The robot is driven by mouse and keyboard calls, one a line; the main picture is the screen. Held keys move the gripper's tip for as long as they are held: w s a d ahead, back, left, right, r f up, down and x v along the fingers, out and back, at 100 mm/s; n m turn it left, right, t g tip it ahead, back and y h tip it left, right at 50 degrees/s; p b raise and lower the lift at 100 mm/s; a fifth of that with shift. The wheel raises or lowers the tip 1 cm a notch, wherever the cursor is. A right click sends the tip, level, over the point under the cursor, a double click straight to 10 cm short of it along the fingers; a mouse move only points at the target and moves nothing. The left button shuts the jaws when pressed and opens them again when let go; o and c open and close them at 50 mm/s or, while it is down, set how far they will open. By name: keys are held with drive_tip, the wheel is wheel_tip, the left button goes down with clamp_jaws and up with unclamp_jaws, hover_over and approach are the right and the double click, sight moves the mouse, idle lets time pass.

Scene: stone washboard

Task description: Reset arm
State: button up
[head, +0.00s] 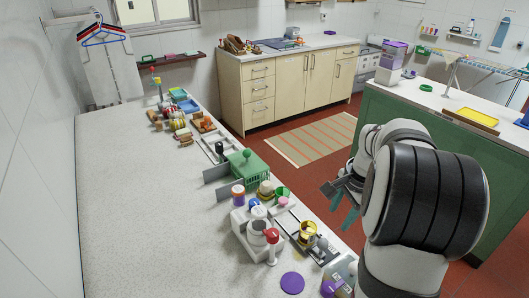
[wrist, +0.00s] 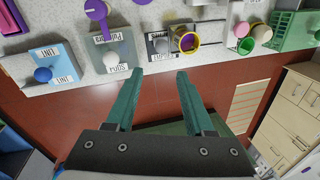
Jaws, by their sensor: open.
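My gripper (head: 345,207) is held in the air off the right edge of the long speckled counter (head: 130,200) in the head view. Its two green fingers are apart with nothing between them; in the wrist view the gripper (wrist: 158,85) hangs over the red floor, its fingertips pointing toward the counter's edge. My white and black arm hides part of the floor and the green cabinet behind it.
Labelled boxes with knobs, such as the blue one (wrist: 58,70), line the counter edge. A green basket (head: 248,168), a white device with a red knob (head: 272,236) and a purple disc (head: 292,283) stand on the counter. Its left part is bare. A striped rug (head: 312,139) lies on the floor.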

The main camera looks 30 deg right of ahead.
drive_tip(key=s+a+r+n+g+y, duration=0.15)
drive_tip(key=a+n, duration=0.25)
drive_tip(key=a, duration=0.9)
drive_tip(key=s+a+r+n+t, duration=0.1)
drive_tip(key=s+a+r+n, duration=0.3)
drive_tip(key=a, duration=0.8)
drive_tip(key=s+a+f+n+g, duration=0.2)
drive_tip(key=s+a+n, duration=0.4)
drive_tip(key=s+a, duration=0.3)
drive_tip(key=shift+a+f+n+y, duration=0.35)
drive_tip(key=shift+a+f, duration=0.25)
drive_tip(key=shift+f, duration=0.2)
